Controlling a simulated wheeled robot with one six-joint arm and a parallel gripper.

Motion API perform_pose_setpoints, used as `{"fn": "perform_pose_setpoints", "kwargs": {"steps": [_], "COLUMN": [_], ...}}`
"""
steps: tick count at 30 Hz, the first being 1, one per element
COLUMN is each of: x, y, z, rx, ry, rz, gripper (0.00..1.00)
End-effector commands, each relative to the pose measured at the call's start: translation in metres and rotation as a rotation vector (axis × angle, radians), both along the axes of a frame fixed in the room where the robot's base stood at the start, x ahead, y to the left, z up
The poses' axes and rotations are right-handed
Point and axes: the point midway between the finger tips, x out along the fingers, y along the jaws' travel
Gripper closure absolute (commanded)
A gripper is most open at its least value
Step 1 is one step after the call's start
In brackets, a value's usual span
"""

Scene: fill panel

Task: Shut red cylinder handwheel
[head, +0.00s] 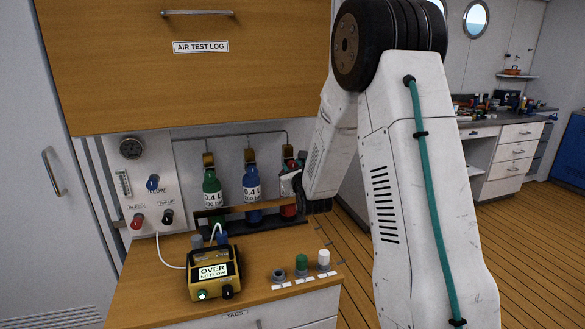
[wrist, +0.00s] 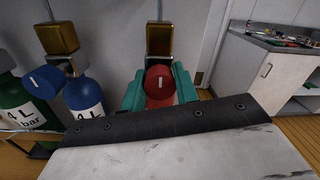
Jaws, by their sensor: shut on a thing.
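The red cylinder (head: 289,211) is the rightmost of three in the rack, partly hidden by my arm in the head view. Its red handwheel (wrist: 159,82), with an upright white mark, faces the wrist camera under a brass valve block (wrist: 160,40). My gripper (wrist: 160,90) has one teal finger on each side of the handwheel and is shut on it. In the head view my gripper's fingers are hidden behind my arm. The red cylinder's body shows only in part behind the handwheel in the wrist view.
The blue cylinder (head: 251,190) and green cylinder (head: 212,192) stand to the left, with a blue handwheel (wrist: 45,79) close by. A yellow meter (head: 213,272) reading "OVER NO FLOW" sits on the wooden counter (head: 150,290). Small coloured caps stand at the counter's right.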

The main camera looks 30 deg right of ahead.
Motion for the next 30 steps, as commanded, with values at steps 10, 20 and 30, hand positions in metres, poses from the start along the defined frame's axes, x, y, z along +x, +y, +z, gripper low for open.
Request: {"fn": "perform_pose_setpoints", "kwargs": {"steps": [10, 20, 30], "x": [-0.001, 0.0, -0.011], "y": [0.001, 0.0, 0.004], "z": [-0.002, -0.001, -0.001], "rx": [0.019, 0.017, 0.017], "ry": [-0.001, -0.001, -0.002], "rz": [0.0, 0.0, 0.0], "gripper": [0.93, 0.48, 0.48]}}
